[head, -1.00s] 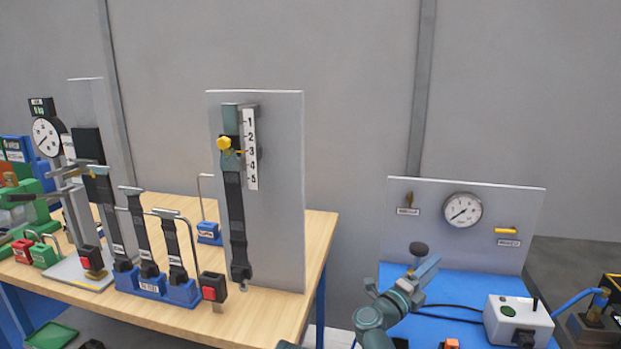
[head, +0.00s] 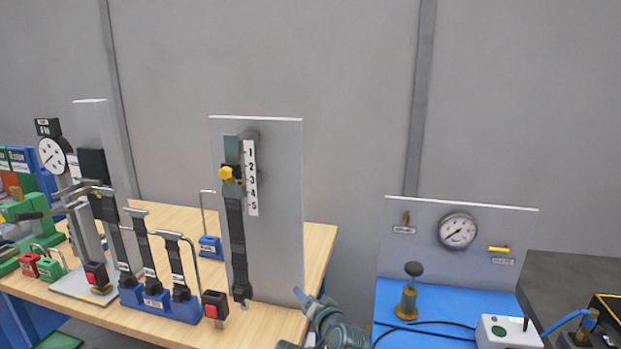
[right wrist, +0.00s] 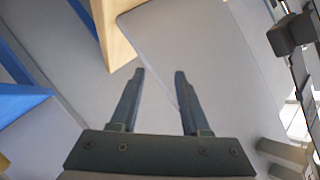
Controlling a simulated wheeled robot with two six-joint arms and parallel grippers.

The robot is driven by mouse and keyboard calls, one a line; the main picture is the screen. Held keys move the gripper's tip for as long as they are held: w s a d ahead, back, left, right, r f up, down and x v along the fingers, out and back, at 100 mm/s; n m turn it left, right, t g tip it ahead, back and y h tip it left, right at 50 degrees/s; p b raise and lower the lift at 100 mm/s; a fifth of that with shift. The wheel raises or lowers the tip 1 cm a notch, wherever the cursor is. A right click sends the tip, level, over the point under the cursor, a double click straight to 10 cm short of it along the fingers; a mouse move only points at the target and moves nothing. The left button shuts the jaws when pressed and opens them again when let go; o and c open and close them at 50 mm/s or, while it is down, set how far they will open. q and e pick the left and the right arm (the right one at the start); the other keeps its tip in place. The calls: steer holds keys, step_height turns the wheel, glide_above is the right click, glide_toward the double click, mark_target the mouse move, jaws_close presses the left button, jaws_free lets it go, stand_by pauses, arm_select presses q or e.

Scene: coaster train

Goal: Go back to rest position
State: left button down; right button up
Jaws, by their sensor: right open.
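My right gripper (head: 312,300) is at the bottom middle of the head view, in front of the gap between the wooden table (head: 183,207) and the blue bench (head: 388,300). In the right wrist view its two fingers (right wrist: 158,85) are apart with nothing between them. My left gripper is not seen in the head view.
A grey panel (head: 278,200) with a strap and number scale stands at the table's right end, close to my right gripper. A gauge panel (head: 420,255), a black-knobbed post (head: 408,295) and a white box (head: 505,332) are on the blue bench.

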steer(key=s+f+n+g+h+p, duration=0.2)
steer(key=s+f+n+g, duration=0.3)
steer(key=s+f+g, duration=0.3)
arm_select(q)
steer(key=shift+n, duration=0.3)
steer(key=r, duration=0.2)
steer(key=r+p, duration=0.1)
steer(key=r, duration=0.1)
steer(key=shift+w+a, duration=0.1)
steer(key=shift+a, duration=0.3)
arm_select(e)
steer(key=s+d+f+n+g+h, duration=0.1)
steer(key=s+d+f+g+h, duration=0.1)
steer(key=s, duration=0.6)
steer(key=s+d+f+n+g+h, duration=0.1)
steer(key=s+d+g+h, duration=0.2)
steer(key=s, duration=0.5)
steer(key=shift+d+f+n+g, duration=0.35)
steer(key=shift+d+g, duration=0.15)
steer(key=shift+d, duration=0.15)
steer(key=shift+s, duration=0.1)
